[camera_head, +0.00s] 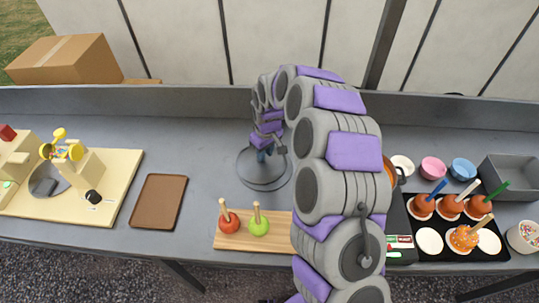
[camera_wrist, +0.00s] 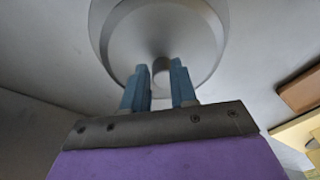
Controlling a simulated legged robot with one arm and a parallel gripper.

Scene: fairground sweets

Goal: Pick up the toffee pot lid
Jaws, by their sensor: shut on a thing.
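The toffee pot lid (camera_head: 250,172) is a clear round disc with a thin rim and a central knob, at the middle of the grey counter in the head view. In the wrist view the lid (camera_wrist: 120,25) fills the top of the picture. My gripper (camera_wrist: 160,75) has its two blue fingers on either side of the knob and is shut on it. In the head view my gripper (camera_head: 265,155) points down at the lid's middle. I cannot tell whether the lid touches the counter. The toffee pot (camera_head: 389,172) is mostly hidden behind my arm.
A brown tray (camera_head: 158,202) lies left of the lid. A wooden board (camera_head: 240,243) with two apples on sticks is in front. At right are a black tray (camera_head: 455,249) with toffee apples, small bowls (camera_head: 432,168) and a grey bin (camera_head: 512,180). A raised ledge runs behind.

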